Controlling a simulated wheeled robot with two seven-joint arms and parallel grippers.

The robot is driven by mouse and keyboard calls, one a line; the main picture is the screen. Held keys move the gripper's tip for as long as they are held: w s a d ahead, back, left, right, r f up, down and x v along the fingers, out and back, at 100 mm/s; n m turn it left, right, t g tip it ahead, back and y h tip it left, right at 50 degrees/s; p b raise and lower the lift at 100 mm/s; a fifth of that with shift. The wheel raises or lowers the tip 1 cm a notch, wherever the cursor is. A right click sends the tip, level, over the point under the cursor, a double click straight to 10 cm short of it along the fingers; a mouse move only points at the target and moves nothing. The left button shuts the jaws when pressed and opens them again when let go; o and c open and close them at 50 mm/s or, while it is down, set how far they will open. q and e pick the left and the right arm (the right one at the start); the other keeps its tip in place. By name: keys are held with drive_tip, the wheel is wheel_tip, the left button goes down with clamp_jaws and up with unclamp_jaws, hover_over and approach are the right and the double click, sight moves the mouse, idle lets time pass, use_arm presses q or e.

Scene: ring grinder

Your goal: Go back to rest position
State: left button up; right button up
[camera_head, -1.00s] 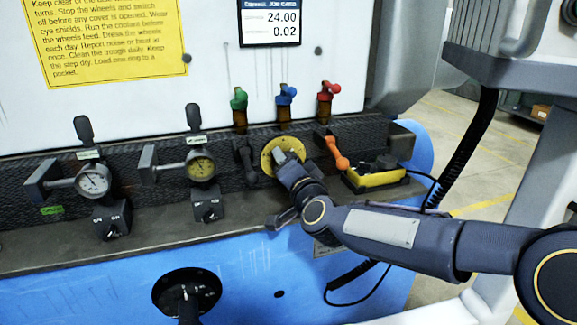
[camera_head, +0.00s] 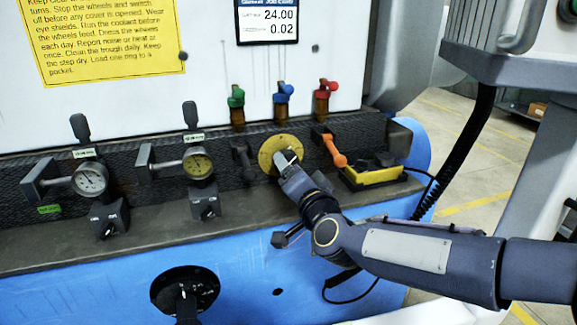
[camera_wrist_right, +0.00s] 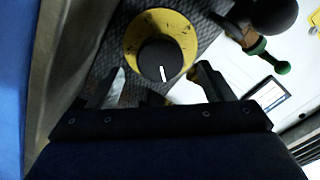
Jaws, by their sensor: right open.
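My right gripper (camera_head: 288,163) comes in from the right and is in front of a round yellow dial plate (camera_head: 267,154) on the dark panel. In the right wrist view its two fingers (camera_wrist_right: 160,78) stand apart, with nothing held. The black knob (camera_wrist_right: 157,60) with a white mark, on its yellow plate (camera_wrist_right: 132,38), shows ahead between the fingertips, seemingly clear of them. In the head view the gripper hides most of the knob. My left gripper is in neither view.
An orange lever (camera_head: 335,151) and a yellow-black box (camera_head: 374,172) with a cable lie right of the gripper. Two gauges (camera_head: 91,179) (camera_head: 199,166) on stands are left. Green (camera_head: 236,97), blue (camera_head: 284,89) and red (camera_head: 326,87) valve handles are above. The ledge front is open.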

drive_tip(key=shift+v, duration=1.2)
drive_tip(key=s+d+f+n+g+h, duration=0.15)
drive_tip(key=s+d+f+g, duration=0.35)
drive_tip(key=s, duration=0.5)
drive_tip(key=s+d+f+n+g, duration=0.2)
drive_tip(key=s+d+f, duration=0.45)
drive_tip(key=s, duration=0.35)
drive_tip(key=s+d+f+n+g, duration=0.1)
drive_tip(key=s+d+f+g, duration=0.4)
drive_tip(key=s, duration=0.4)
wheel_tip(320, 180, up, 18)
drive_tip(key=s+d+p, duration=0.1)
drive_tip(key=s+p, duration=0.1)
drive_tip(key=p, duration=1.8)
drive_tip(key=shift+d+r, duration=0.2)
drive_tip(key=shift+d, duration=0.15)
